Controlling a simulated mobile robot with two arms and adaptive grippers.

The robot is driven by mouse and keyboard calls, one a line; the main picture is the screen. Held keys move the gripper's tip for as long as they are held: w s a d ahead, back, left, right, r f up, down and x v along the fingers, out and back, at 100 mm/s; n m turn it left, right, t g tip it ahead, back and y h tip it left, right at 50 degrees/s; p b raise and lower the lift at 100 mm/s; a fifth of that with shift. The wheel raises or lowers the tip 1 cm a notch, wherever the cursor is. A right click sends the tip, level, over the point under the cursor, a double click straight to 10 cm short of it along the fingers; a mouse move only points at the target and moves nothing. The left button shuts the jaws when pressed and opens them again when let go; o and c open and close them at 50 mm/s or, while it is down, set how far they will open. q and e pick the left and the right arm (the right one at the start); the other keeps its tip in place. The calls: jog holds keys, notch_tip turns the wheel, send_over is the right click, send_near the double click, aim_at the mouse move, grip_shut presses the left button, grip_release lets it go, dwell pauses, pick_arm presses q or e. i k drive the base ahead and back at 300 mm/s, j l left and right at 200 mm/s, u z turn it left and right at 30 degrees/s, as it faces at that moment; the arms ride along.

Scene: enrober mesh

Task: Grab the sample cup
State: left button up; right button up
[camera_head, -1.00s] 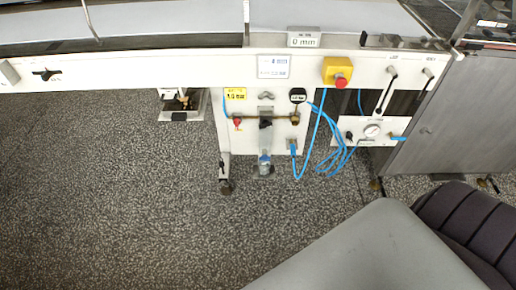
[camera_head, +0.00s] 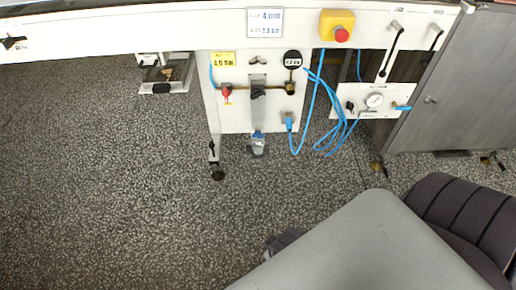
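I cannot pick out the sample cup for certain. A small clear vessel with a blue part (camera_head: 258,145) hangs low at the bottom of the white valve panel (camera_head: 235,115). It is too small to tell whether it is the cup. No gripper fingers show in the view. A grey link and a dark ribbed part of my own arm fill the lower right, and a small dark piece shows at the link's left edge.
The white machine front runs across the top, with a yellow box and red button (camera_head: 341,33). Blue hoses (camera_head: 327,125) loop below it. A grey cabinet (camera_head: 455,95) stands at the right. A white bracket (camera_head: 165,75) sits at the left. The speckled floor (camera_head: 110,200) is open.

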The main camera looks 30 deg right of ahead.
aim_at(257, 144)
jog(key=i+l+z, duration=0.1)
jog(key=z, duration=0.3)
jog(key=i+z, duration=0.1)
jog(key=z, duration=0.3)
jog(key=i+z, duration=0.1)
jog(key=z, duration=0.3)
jog(key=i+z, duration=0.1)
jog(key=z, duration=0.3)
